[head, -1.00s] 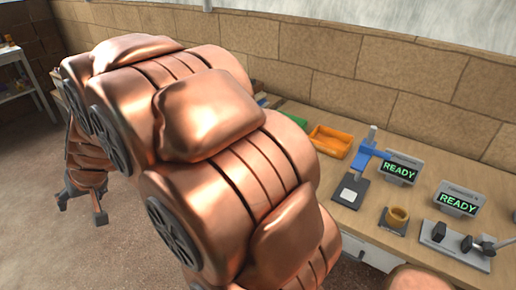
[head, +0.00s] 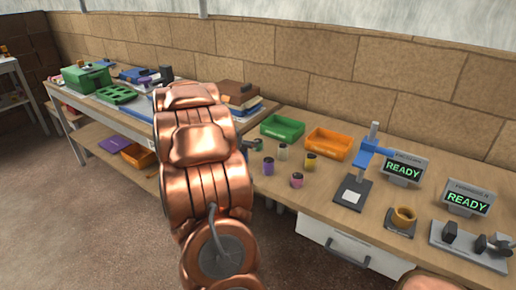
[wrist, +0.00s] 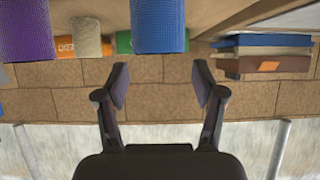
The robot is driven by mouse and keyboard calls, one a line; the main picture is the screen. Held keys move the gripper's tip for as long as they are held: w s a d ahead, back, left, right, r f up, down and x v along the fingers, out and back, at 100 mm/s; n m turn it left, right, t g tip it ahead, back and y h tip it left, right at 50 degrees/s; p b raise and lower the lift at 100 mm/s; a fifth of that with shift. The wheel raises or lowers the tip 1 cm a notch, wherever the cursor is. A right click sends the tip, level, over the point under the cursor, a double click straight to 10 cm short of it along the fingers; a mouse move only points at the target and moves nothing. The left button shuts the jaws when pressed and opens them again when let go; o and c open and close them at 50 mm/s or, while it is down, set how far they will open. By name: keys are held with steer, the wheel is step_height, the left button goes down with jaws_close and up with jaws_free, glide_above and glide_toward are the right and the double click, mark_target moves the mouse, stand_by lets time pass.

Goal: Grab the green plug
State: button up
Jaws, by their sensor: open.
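My gripper is hidden behind my arm there. In the wrist view, which is upside down, my gripper (wrist: 161,82) is open with nothing between its fingers. A blue plug (wrist: 158,22) stands at the top middle, beyond the fingertips and apart from them. Green patches (wrist: 124,42) show behind it; I cannot tell whether they are plug or tray. A purple plug (head: 268,166) also shows large at the wrist view's left (wrist: 30,30).
Cream (head: 283,152), yellow (head: 310,162) and pink (head: 297,180) plugs stand nearby. A green tray (head: 282,128) and an orange tray (head: 329,143) lie behind. A blue press (head: 371,150) stands to the right. Stacked books (wrist: 265,52) lie at the wrist view's right.

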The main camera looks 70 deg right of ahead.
steer(key=shift+x, duration=3.65)
steer(key=shift+c, duration=0.3)
steer(key=c, duration=1)
